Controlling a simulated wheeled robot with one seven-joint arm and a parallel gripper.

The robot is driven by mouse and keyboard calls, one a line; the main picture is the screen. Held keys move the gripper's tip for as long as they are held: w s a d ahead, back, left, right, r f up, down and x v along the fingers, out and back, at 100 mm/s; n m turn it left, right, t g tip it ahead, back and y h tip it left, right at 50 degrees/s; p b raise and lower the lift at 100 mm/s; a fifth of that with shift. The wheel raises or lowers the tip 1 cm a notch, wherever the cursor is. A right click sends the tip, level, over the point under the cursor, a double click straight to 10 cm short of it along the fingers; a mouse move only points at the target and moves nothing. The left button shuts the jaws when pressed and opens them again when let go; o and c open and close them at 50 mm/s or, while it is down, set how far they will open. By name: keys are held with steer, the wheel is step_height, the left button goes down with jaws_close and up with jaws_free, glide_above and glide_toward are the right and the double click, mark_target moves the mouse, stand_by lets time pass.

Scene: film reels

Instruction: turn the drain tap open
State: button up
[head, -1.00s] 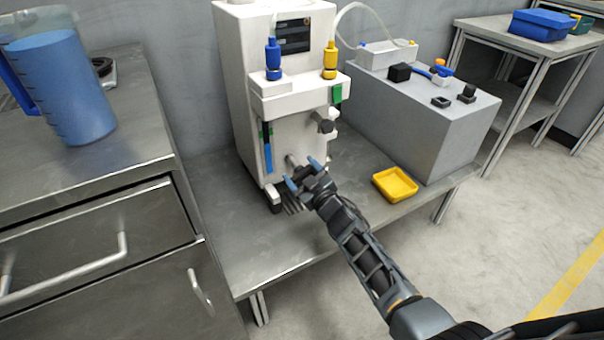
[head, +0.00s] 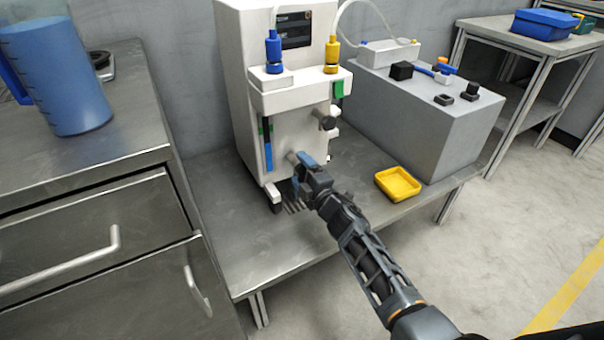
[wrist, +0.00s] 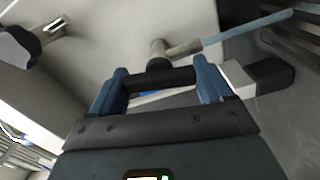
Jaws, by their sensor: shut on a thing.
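The drain tap is low on the front of the white machine (head: 290,130). Its short grey stub (head: 291,157) shows just beside my fingers in the head view. In the wrist view, a grey stem (wrist: 158,48) comes off the white panel. A dark bar-shaped tap handle (wrist: 162,79) lies across between my two blue fingers. My gripper (head: 306,163) is shut on this handle, and its fingers also show in the wrist view (wrist: 160,84). In the head view my fingers hide most of the handle, so its turn angle is hard to tell.
A yellow tray (head: 397,184) sits on the metal bench right of the machine. A grey box (head: 425,125) stands behind it. A dark knob (head: 327,120) sticks out above my gripper. A metal cabinet with a blue jug (head: 62,85) is at left.

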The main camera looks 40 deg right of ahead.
steer(key=shift+a+f+n, duration=0.1)
steer(key=shift+f+n, duration=0.05)
steer(key=shift+n, duration=1.05)
steer(key=shift+b, duration=0.3)
steer(key=o, duration=1)
steer(key=shift+c, duration=0.2)
steer(key=p+v, duration=0.1)
steer(key=v, duration=0.7)
steer(key=shift+p, duration=0.35)
